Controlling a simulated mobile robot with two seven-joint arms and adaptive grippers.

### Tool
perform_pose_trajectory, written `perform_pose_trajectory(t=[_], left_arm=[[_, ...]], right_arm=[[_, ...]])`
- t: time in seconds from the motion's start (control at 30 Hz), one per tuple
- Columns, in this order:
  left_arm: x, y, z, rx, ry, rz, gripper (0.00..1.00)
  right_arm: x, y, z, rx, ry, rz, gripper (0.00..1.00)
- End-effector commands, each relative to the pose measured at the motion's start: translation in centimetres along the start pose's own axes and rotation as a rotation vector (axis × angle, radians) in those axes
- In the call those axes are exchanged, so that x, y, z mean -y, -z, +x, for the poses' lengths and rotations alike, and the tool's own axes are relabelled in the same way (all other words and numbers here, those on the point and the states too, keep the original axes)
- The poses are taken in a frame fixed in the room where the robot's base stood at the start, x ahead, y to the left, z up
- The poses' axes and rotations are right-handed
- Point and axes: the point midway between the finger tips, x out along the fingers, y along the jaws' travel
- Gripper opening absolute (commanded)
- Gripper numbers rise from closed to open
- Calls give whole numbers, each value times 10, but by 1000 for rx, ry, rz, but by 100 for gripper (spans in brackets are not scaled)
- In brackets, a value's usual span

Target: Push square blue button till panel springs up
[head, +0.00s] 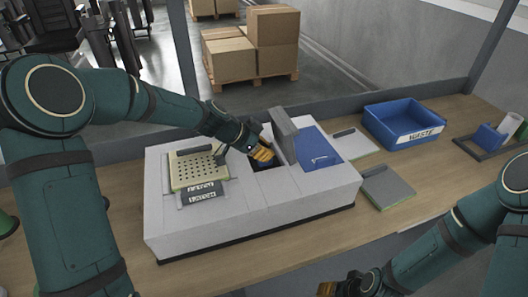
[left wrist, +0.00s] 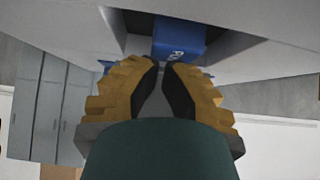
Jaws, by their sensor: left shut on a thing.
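The square blue button (left wrist: 180,38) with white lettering sits in a dark recess of the pale grey machine (head: 225,222). In the head view, a bit of its blue (head: 267,162) shows under my left gripper (head: 264,155). My left gripper's orange, ridged fingers are close together, and their tips (left wrist: 162,66) are at the button's edge, shut on it. The exact contact is partly hidden by the fingers. A grey plate (head: 283,134) stands upright just right of the recess. My right gripper (head: 336,288) shows only partly at the bottom edge; its jaws are unclear.
A perforated tray (head: 198,168) is at the machine's left, and a blue surface (head: 318,150) at its right. A blue waste bin (head: 402,123) and flat grey plates (head: 388,187) lie on the wooden bench (head: 440,187). Cartons (head: 231,60) stand on pallets behind.

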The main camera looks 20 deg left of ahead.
Motion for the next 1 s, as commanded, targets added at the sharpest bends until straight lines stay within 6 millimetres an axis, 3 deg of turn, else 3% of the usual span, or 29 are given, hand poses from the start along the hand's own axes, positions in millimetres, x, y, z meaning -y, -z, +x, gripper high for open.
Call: perform_pose_trajectory(t=[0.03, 0.1, 0.5, 0.7, 1.0], left_arm=[[0, 16, -9, -5, 5, 6, 0], [2, 27, -20, -7, 12, 9, 0], [1, 24, -97, -10, 12, 10, 0], [0, 24, -111, -10, 10, 10, 0], [0, 25, -113, -11, 10, 11, 0]], right_arm=[[3, 2, -8, -4, 0, 1, 47], [4, 4, -11, -8, 0, 1, 47], [4, 4, -10, -9, -1, 3, 47], [4, 4, -10, -9, -1, 3, 47], [4, 4, -10, -10, -1, 2, 47]])
